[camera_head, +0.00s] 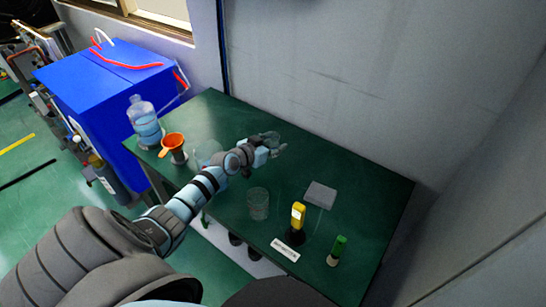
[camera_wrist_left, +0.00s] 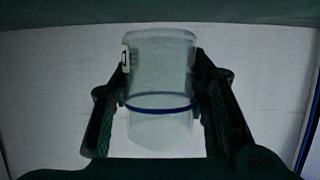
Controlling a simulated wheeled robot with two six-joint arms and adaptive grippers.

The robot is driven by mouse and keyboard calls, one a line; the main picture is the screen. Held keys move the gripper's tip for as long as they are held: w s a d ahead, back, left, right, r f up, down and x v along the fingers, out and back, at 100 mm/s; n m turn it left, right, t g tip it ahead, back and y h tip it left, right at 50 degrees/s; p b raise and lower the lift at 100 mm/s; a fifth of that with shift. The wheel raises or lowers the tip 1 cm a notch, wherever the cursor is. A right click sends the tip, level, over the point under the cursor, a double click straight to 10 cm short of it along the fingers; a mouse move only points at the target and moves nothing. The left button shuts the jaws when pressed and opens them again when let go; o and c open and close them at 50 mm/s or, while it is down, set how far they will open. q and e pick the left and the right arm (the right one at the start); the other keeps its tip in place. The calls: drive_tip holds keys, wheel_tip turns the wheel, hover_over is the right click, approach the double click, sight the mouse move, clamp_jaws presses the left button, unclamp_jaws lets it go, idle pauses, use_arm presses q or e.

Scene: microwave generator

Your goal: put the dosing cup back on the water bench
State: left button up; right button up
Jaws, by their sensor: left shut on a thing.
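The dosing cup (camera_wrist_left: 160,85) is a clear cup with a blue ring around it, in the middle of the left wrist view. My left gripper (camera_wrist_left: 160,102) has one dark finger on each side of it and is shut on it. In the head view the gripper (camera_head: 275,149) is over the back part of the green-topped water bench (camera_head: 365,195). The clear cup (camera_head: 271,137) shows faintly at its fingers. I cannot tell whether the cup touches the bench. My right gripper is not in view.
On the bench stand a water bottle (camera_head: 144,124), an orange funnel (camera_head: 173,141), clear vessels (camera_head: 258,205), a grey block (camera_head: 320,195), a yellow device (camera_head: 298,214), a white label (camera_head: 285,250) and a green-topped item (camera_head: 338,247). The wall (camera_head: 330,90) rises behind. The bench's right back is clear.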

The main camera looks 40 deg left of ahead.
sight(273, 165)
use_arm(q)
wheel_tip(273, 165, down, 7)
drive_tip(key=b, duration=0.5)
drive_tip(key=shift+r, duration=0.25)
drive_tip(key=shift+f, duration=0.15)
drive_tip(key=o, duration=1.2)
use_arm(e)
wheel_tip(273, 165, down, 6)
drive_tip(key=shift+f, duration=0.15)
use_arm(q)
drive_tip(key=shift+o, duration=0.2)
